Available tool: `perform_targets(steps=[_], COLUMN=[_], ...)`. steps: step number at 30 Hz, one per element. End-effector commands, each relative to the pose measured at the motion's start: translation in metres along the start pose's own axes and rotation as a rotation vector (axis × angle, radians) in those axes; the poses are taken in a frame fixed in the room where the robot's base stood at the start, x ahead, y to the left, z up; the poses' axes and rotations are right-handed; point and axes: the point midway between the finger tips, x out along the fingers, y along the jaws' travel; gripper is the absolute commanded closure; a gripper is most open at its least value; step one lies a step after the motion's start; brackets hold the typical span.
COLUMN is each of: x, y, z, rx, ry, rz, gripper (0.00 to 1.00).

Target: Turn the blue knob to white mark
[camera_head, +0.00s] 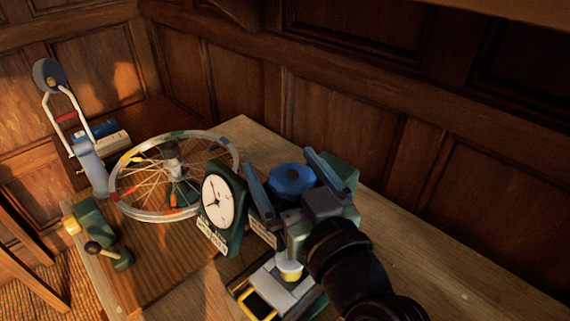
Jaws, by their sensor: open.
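The blue knob (292,180) is a round blue disc behind my gripper, right of the dial clock. My gripper (286,172) is open, with one blue-grey finger on the left of the knob and one on its right. Whether the fingers touch the knob, I cannot tell. My gripper's body and dark wrist cover the area in front of the knob. I cannot make out the white mark at the knob.
A green clock with a white dial (219,201) stands close left of my gripper. A spoked wheel (130,205) lies further left. A yellow-and-grey device (259,303) sits below my gripper. The bench's right part (440,265) is clear; a panelled wall (345,115) stands behind.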

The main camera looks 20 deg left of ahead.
Motion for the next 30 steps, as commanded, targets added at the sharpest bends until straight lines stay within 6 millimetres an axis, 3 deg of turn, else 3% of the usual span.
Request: perform_targets(steps=[5, 6, 19, 30], x=[0.0002, 0.0002, -0.0002, 0.0000], y=[-0.0001, -0.0001, 0.0000, -0.0025], z=[0.0001, 0.0001, 0.0001, 0.0015], rx=[0.000, 0.000, 0.000, 0.000], ry=[0.000, 0.000, 0.000, 0.002], rz=[0.000, 0.000, 0.000, -0.128], gripper=[0.00, 0.04, 0.78, 0.78])
